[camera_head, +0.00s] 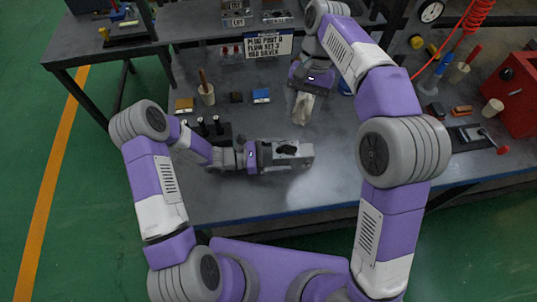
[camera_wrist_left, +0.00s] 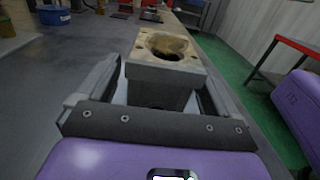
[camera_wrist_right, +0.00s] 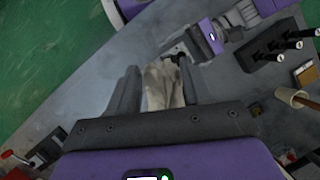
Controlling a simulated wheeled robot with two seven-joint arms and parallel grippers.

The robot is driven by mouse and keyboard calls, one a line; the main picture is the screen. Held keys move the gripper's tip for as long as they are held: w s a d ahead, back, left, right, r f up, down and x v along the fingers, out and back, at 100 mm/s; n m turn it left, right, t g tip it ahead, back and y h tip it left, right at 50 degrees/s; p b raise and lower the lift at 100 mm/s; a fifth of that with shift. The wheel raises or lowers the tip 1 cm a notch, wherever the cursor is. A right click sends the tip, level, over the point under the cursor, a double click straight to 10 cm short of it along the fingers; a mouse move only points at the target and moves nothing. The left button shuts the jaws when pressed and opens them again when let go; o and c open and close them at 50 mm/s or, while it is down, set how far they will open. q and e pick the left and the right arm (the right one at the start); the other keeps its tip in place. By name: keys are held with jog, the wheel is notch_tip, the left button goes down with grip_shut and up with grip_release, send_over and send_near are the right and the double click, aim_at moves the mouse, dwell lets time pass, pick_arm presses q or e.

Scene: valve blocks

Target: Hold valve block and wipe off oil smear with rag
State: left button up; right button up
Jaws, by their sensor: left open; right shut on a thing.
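The grey valve block (camera_head: 291,148) lies on the bench in front of me, with a dark patch on its top. In the left wrist view the block (camera_wrist_left: 165,72) shows a round opening with a brownish oil smear (camera_wrist_left: 168,43) around it. My left gripper (camera_head: 285,160) is open, with one finger on each side of the block; I cannot tell whether they touch it. My right gripper (camera_head: 308,80) is shut on a pale, crumpled rag (camera_head: 303,108). The rag (camera_wrist_right: 162,84) hangs between its fingers, behind the block and apart from it.
A dark rack with black pegs (camera_head: 210,130) stands close left of my left gripper. A red box (camera_head: 510,95) stands right. The bench front (camera_head: 270,200) is clear.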

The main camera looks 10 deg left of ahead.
pick_arm(q)
jog(key=shift+d, duration=0.25)
grip_shut()
dwell(0.5)
